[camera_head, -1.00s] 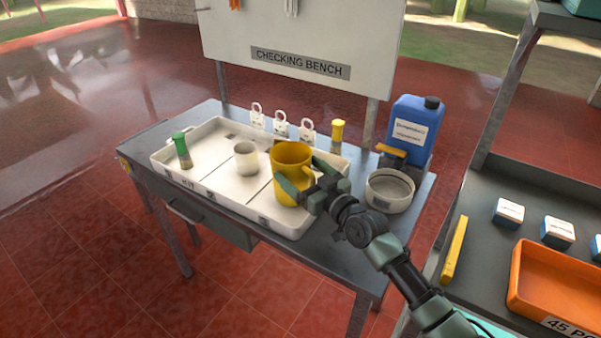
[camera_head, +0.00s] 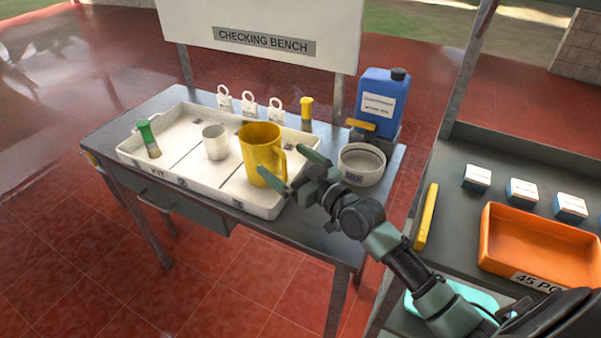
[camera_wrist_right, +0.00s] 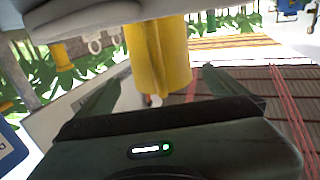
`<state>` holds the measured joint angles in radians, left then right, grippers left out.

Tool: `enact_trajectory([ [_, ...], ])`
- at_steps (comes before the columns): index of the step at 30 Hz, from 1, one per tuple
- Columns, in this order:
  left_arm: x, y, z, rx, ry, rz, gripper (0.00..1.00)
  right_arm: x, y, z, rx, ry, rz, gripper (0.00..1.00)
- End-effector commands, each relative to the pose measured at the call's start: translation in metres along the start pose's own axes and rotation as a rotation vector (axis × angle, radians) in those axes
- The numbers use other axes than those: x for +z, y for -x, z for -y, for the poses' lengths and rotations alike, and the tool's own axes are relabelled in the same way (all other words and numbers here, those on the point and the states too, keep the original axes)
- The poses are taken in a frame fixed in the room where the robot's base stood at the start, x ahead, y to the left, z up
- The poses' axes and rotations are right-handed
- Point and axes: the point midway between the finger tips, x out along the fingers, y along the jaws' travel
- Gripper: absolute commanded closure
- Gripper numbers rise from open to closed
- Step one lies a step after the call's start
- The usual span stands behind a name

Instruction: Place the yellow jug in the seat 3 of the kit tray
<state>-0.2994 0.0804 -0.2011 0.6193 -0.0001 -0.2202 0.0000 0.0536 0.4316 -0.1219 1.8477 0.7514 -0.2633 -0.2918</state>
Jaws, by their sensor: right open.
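The yellow jug (camera_head: 260,155) stands upright in the right-hand compartment of the white kit tray (camera_head: 205,186), its handle towards my right gripper. A white cup (camera_head: 215,142) stands in the middle compartment and a green-capped container (camera_head: 149,138) in the left one. My right gripper (camera_head: 286,172) is open and empty, just right of the jug at its handle side. In the right wrist view the jug (camera_wrist_right: 158,50) is ahead of the fingers (camera_wrist_right: 167,70), which look clear of it. My left gripper is not in view.
White ringed tags (camera_head: 249,106) stand behind the tray. A side shelf holds an orange tray (camera_head: 535,250) and small boxes (camera_head: 522,191).

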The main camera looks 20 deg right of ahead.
Motion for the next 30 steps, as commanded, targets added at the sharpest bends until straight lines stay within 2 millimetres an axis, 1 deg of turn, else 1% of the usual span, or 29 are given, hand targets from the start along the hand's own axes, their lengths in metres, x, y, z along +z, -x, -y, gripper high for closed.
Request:
enact_trajectory([
  [1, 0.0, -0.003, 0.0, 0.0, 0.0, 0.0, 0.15, 0.003, 0.013, 0.0, -0.001, 0.002, 0.003, 0.0],
  [3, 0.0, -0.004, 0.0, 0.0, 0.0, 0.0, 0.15, 0.003, 0.027, 0.0, -0.001, 0.001, 0.003, 0.0],
  [6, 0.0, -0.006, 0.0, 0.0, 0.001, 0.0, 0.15, 0.002, 0.043, 0.0, -0.001, 0.0, 0.002, 0.0],
  [10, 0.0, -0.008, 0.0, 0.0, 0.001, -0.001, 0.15, 0.001, 0.057, 0.0, 0.0, 0.001, 0.0, 0.0],
  [15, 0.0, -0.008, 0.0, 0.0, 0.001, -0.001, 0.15, -0.001, 0.063, 0.0, 0.0, -0.001, -0.002, 0.0],
  [30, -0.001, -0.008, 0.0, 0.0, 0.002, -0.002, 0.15, -0.001, 0.062, 0.0, 0.0, -0.001, -0.001, 0.0],
])
